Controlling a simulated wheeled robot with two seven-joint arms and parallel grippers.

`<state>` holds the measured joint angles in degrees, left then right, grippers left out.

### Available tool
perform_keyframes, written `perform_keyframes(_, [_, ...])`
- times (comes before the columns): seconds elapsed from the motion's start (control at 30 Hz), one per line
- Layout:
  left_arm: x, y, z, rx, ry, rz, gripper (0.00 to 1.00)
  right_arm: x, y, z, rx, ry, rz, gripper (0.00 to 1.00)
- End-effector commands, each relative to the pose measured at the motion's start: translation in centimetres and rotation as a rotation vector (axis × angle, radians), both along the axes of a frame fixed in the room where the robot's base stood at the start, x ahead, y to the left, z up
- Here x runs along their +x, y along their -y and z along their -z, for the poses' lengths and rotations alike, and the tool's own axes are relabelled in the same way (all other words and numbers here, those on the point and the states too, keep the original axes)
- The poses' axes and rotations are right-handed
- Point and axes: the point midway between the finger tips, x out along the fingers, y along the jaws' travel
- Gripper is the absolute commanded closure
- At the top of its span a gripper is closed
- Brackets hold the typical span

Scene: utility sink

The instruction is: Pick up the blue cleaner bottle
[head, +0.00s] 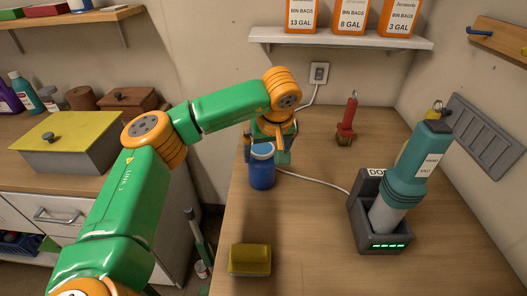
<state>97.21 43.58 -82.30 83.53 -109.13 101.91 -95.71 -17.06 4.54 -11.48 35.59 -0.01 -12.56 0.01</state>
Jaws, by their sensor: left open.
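The blue cleaner bottle (262,171) stands upright on the wooden counter, near its left edge, with a pale cap on top. My left arm reaches in from the left, and my left gripper (268,145) is open at the bottle's upper part. One finger shows at the left of the cap and another part shows behind it to the right. I cannot tell whether the fingers touch the bottle. My right gripper is not in the view.
A yellow sponge (250,259) lies at the counter's front left. A teal device (414,170) stands in a dark dock (370,215) on the right. A red-handled brush (348,120) is at the back. A white cable (315,181) crosses the counter behind the bottle.

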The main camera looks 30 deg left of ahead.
Motion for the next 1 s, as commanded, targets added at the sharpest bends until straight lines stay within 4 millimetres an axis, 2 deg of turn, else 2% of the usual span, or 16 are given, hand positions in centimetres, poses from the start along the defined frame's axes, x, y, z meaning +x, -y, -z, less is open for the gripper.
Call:
perform_keyframes(0.17, [0.3, -0.5, 1.1, 0.001, -0.003, -0.001, 0.00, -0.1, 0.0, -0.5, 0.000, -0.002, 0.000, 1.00])
perform_keyframes(0.37, [1.4, -2.2, 4.1, 0.002, -0.005, -0.003, 0.00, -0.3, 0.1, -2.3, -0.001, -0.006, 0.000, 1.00])
perform_keyframes(0.5, [1.9, -2.6, 6.1, 0.001, -0.001, 0.000, 0.00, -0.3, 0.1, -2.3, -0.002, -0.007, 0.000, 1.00])
perform_keyframes(0.7, [2.0, -2.6, 6.3, 0.001, 0.000, 0.001, 0.00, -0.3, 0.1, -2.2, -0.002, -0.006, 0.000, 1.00])
perform_keyframes(0.77, [2.0, -2.6, 6.3, 0.001, 0.001, 0.000, 0.14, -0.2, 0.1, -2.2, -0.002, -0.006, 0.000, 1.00])
perform_keyframes(1.0, [2.0, -2.6, 6.3, 0.000, 0.001, 0.000, 0.78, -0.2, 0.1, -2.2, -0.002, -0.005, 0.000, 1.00])
